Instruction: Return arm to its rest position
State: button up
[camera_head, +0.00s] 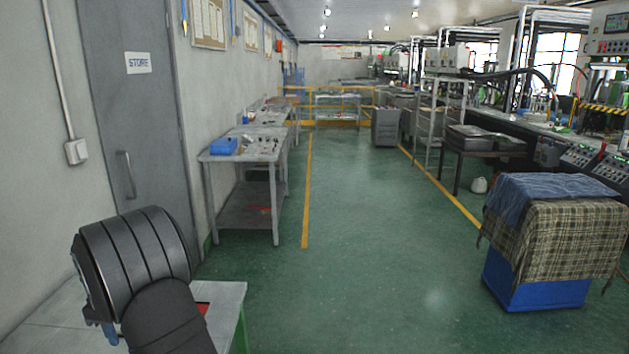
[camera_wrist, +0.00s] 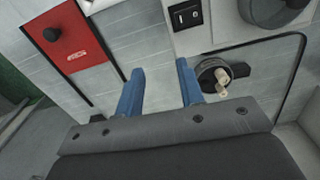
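My gripper (camera_wrist: 160,70) shows in the wrist view as two blue fingers set apart, with nothing between them. It is open and empty above a light grey surface. In the camera_head view my arm is at the lower left, folded over a pale bench top (camera_head: 230,294). Only a bit of blue shows there beneath the dark arm link, and the fingers are mostly hidden.
The wrist view shows a red panel with a black knob (camera_wrist: 75,48), a black switch plate (camera_wrist: 186,15) and a dark round fitting with metal prongs (camera_wrist: 222,75). A grey door (camera_head: 130,100) stands behind my arm. The green floor (camera_head: 350,220) is clear ahead.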

jog(key=s+a+f, duration=0.2)
jog(key=a, duration=0.2)
jog(key=s+a+f, duration=0.2)
jog(key=a, duration=0.2)
jog(key=s+a+f, duration=0.2)
jog(key=a, duration=0.3)
jog(key=shift+s+f, duration=0.25)
jog(key=shift+s+a+f, duration=0.3)
jog(key=shift+a+f, duration=0.2)
jog(key=shift+a, duration=0.1)
